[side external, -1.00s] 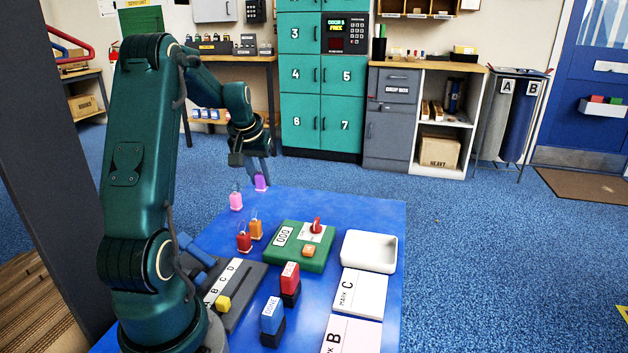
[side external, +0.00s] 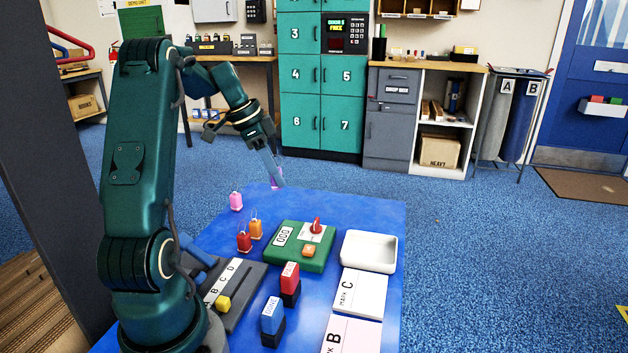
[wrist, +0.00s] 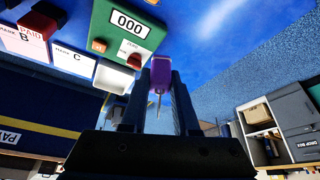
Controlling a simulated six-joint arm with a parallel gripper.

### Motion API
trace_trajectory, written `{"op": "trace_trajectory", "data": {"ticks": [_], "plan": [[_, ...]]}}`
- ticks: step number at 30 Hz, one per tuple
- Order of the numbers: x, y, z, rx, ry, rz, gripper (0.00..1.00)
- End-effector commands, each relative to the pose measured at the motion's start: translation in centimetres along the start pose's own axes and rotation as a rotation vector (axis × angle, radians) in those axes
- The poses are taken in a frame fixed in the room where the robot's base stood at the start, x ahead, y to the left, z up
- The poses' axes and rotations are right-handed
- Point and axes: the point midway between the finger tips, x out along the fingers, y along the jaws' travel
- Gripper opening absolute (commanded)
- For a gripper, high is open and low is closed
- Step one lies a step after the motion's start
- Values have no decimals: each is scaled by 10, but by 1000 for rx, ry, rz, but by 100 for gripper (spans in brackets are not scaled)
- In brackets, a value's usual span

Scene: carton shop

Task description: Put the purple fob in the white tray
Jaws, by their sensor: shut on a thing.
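My gripper (side external: 279,184) is shut on the purple fob (wrist: 161,72), which shows between the two fingers in the wrist view. In the side view the fob (side external: 274,184) is mostly hidden behind the fingers, near the far edge of the blue table. The white tray (side external: 368,262) sits on the right side of the table and looks empty. It also shows in the wrist view (wrist: 115,74), left of the fingers. The gripper is apart from the tray, behind and to the left of it in the side view.
A green counter box (side external: 290,262) with a red knob stands left of the tray. A pink fob (side external: 236,201), an orange fob (side external: 256,230) and a red fob (side external: 244,242) stand at the left. A red stamp (side external: 290,279) and blue stamp (side external: 272,316) stand in front.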

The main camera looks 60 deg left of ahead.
Motion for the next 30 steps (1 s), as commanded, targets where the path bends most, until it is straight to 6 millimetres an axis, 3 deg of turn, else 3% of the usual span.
{"op": "trace_trajectory", "data": {"ticks": [6,12,22,30], "plan": [[2,20,-26,456,-2,186,0],[4,35,-41,712,-3,294,0],[28,48,-59,793,-3,331,0],[80,75,-93,793,-3,332,0]]}}
